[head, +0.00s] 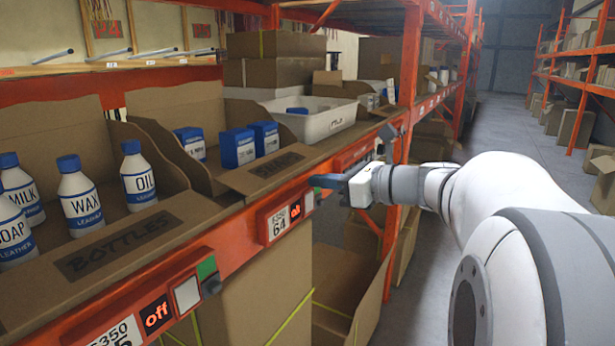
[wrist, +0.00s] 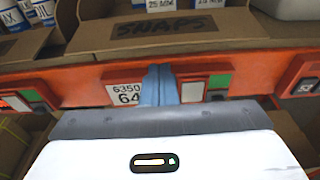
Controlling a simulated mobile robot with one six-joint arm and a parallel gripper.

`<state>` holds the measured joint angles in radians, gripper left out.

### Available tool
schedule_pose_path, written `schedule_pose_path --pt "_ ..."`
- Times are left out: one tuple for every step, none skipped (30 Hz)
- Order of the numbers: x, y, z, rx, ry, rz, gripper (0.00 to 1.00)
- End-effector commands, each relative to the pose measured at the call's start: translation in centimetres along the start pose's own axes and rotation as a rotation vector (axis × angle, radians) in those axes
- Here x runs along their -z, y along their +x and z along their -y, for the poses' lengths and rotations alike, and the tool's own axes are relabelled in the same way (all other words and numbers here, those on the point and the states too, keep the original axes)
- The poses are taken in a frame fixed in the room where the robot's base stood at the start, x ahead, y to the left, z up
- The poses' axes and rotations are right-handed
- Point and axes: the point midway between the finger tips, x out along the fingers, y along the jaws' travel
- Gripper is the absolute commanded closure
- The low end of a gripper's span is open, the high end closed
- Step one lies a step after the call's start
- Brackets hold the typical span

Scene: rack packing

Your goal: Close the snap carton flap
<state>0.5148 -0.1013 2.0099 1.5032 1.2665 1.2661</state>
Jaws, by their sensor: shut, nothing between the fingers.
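The snaps carton (head: 178,105) is a brown cardboard box on the orange shelf, with several blue and white boxes inside. Its front flap (head: 272,168), marked SNAPS, leans outward at the shelf edge, and the carton is open. The flap also shows at the top of the wrist view (wrist: 150,35). My gripper (head: 314,181) is shut and empty, in front of the shelf rail and to the right of the flap in the head view. In the wrist view its blue fingers (wrist: 159,72) point at the rail below the flap, apart from the flap.
The bottles carton (head: 190,205) stands to the left with several white bottles. A white bin (head: 318,122) stands to the right of the snaps carton. The orange shelf rail (head: 235,235) carries labels and switches. The aisle (head: 490,130) is clear.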

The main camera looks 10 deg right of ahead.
Motion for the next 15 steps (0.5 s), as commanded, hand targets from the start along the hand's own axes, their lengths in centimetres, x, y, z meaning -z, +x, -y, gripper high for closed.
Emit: schedule_pose_path --pt "-0.1 1.1 -0.1 -0.005 0.002 -0.001 1.00" --pt "-0.1 1.6 -0.1 -0.006 0.001 -0.001 1.00" --pt "-0.1 2.2 -0.1 -0.004 0.001 0.000 1.00" --pt "-0.1 2.7 -0.1 -0.005 0.000 -0.001 1.00" --pt "-0.1 3.1 -0.1 -0.004 0.000 -0.001 1.00" --pt "-0.1 3.6 -0.1 -0.003 0.000 -0.002 1.00" --pt "0.0 3.9 0.0 -0.003 0.001 -0.001 1.00" --pt "0.0 4.2 0.0 -0.002 0.001 -0.001 1.00" --pt "0.0 4.5 0.0 -0.001 0.001 -0.001 1.00" --pt "0.0 4.7 0.0 -0.001 0.000 -0.001 1.00" --pt "0.0 4.8 0.0 -0.001 0.000 -0.001 1.00" --pt "0.0 4.9 0.0 0.000 -0.001 -0.001 1.00" --pt "0.0 5.0 0.0 0.000 -0.001 -0.001 1.00" --pt "0.0 5.0 0.0 0.000 -0.001 -0.001 1.00" --pt "0.0 5.0 0.0 0.001 -0.001 -0.001 1.00"
